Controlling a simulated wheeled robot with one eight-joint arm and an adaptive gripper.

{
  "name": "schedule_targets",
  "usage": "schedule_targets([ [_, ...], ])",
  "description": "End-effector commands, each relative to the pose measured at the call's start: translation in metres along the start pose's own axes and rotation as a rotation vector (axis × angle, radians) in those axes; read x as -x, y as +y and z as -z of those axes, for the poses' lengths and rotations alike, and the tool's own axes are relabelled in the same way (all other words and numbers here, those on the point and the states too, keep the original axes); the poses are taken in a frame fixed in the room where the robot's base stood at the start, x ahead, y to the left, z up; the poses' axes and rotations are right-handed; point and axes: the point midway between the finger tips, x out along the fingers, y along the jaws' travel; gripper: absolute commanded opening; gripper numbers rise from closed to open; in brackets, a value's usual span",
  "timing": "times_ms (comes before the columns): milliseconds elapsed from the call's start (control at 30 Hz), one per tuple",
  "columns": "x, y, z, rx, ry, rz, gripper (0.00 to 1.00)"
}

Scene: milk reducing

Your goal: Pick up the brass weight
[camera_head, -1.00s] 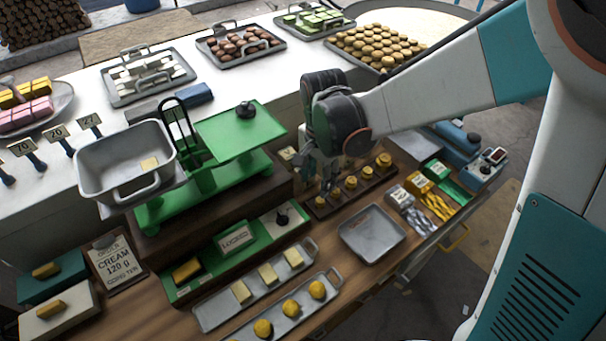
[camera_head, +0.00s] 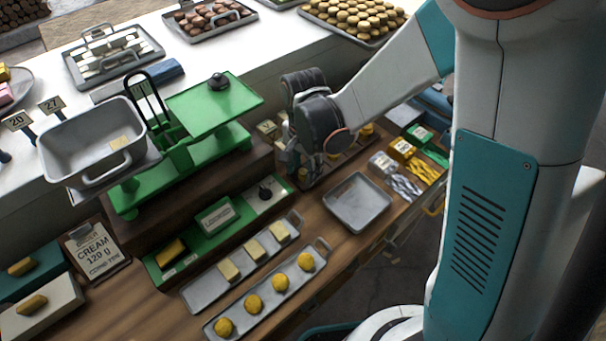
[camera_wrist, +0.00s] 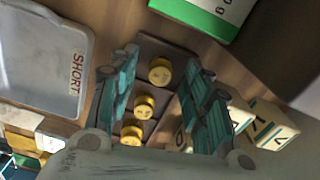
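Several small brass weights stand in a row on a dark wooden rack. In the head view, one weight (camera_head: 366,130) shows beyond my gripper (camera_head: 303,172), which hides part of the row. In the wrist view, brass weights (camera_wrist: 160,71) show between the two teal fingers of my gripper (camera_wrist: 162,68). The fingers are spread apart, with nothing gripped. Another weight (camera_wrist: 144,106) and one more (camera_wrist: 132,134) stand further down the row. I cannot tell whether a finger touches a weight.
A grey tray (camera_head: 358,203) lies right of the rack; its "SHORT" label shows in the wrist view. The green balance scale (camera_head: 213,108) with its metal pan (camera_head: 92,140) stands left of my gripper.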

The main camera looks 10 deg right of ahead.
Motion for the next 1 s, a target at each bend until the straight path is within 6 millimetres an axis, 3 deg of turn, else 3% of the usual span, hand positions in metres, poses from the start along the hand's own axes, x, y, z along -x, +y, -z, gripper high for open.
schedule_targets([
  [33, 0.0, 0.0, 0.0, 0.0, 0.0, 0.0, 0.3],
  [167, 0.0, 0.0, 0.0, 0.0, 0.0, 0.0, 0.0],
  [667, 0.007, 0.0, 0.0, 0.0, 0.0, 0.0, 0.0],
  [867, 0.029, 0.0, 0.0, 0.0, 0.0, 0.0, 0.0],
  [1000, 0.055, 0.0, 0.0, 0.0, 0.0, 0.0, 0.0],
])
